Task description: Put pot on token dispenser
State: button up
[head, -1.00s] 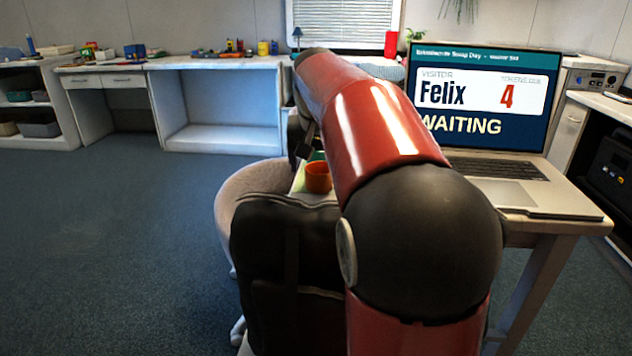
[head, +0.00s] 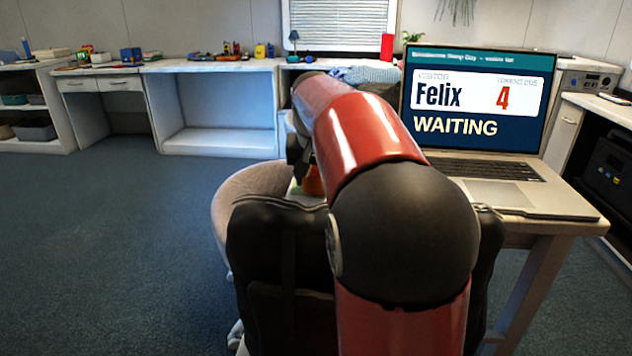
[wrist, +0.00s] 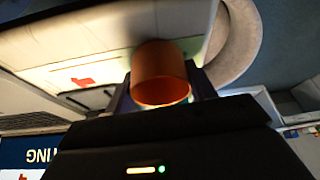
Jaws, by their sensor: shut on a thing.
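The orange pot (wrist: 160,75) is between the two dark fingers of my gripper (wrist: 162,86) in the wrist view, and the gripper is shut on it. In the head view only a small part of the pot (head: 313,182) shows beside my red arm, which hides most of the gripper. A pale flat surface with a red mark (wrist: 83,80) lies beside the pot in the wrist view. I cannot tell which thing is the token dispenser, nor whether the pot touches the surface.
A laptop (head: 480,120) reading "Felix 4 WAITING" stands on the table (head: 540,227) at right. A round-backed chair (head: 235,190) is close by the arm. Shelves and a bench (head: 215,66) with toys line the back wall. The floor at left is clear.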

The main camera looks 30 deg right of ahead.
notch_tip(320, 180, up, 20)
jog(key=p, duration=0.2)
jog(key=shift+p, duration=0.4)
